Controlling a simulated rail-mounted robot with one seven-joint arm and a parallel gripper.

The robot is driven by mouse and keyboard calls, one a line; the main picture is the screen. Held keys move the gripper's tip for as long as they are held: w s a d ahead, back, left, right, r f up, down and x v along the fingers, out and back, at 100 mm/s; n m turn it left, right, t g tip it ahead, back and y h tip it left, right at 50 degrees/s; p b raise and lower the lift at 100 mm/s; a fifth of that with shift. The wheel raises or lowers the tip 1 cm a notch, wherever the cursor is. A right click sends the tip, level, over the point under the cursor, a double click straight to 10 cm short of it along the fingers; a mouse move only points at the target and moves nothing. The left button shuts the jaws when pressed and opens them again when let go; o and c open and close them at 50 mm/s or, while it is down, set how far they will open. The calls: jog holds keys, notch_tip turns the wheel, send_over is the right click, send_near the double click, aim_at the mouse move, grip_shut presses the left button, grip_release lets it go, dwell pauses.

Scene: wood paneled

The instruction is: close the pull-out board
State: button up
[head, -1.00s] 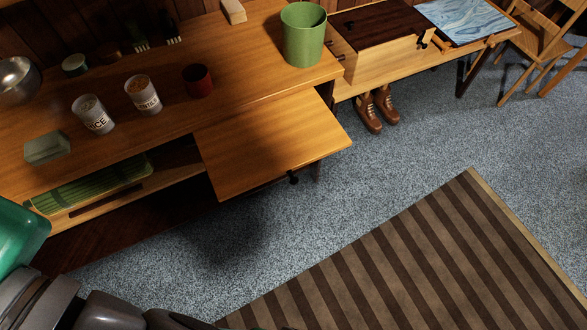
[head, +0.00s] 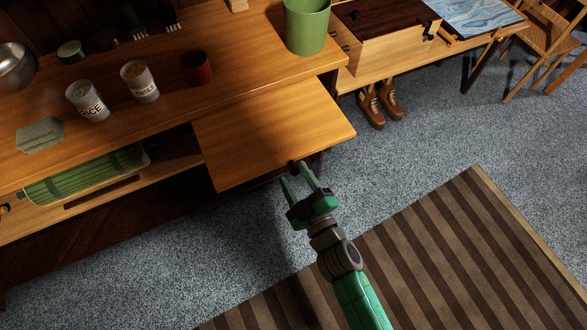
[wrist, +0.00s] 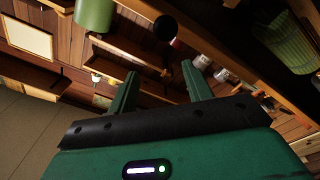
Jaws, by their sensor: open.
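The pull-out board (head: 270,135) is a flat wooden panel extended from under the counter top in the head view. A small dark knob (head: 296,166) sits on its front edge. My green gripper (head: 293,176) is open just in front of that edge, its fingers pointing at the board near the knob. In the wrist view the dark round knob (wrist: 165,27) appears beyond the gap between my open fingers (wrist: 160,72). Nothing is between the fingers. Whether a fingertip touches the board or knob cannot be told.
The wooden counter (head: 160,105) holds a green bin (head: 307,27), a red cup (head: 197,67) and two labelled cups. A rolled green mat (head: 85,175) lies on the shelf below. Brown shoes (head: 380,105) stand under the bench. Carpet and a striped rug (head: 430,250) lie in front.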

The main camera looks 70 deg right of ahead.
aim_at(296, 174)
jog(key=s+f, duration=0.3)
jog(key=f, duration=0.1)
jog(key=shift+g, duration=0.3)
jog(key=p+x, duration=0.1)
jog(key=x, duration=0.6)
jog(key=shift+w+f, duration=0.1)
jog(key=shift+w, duration=0.25)
jog(key=shift+c, duration=0.2)
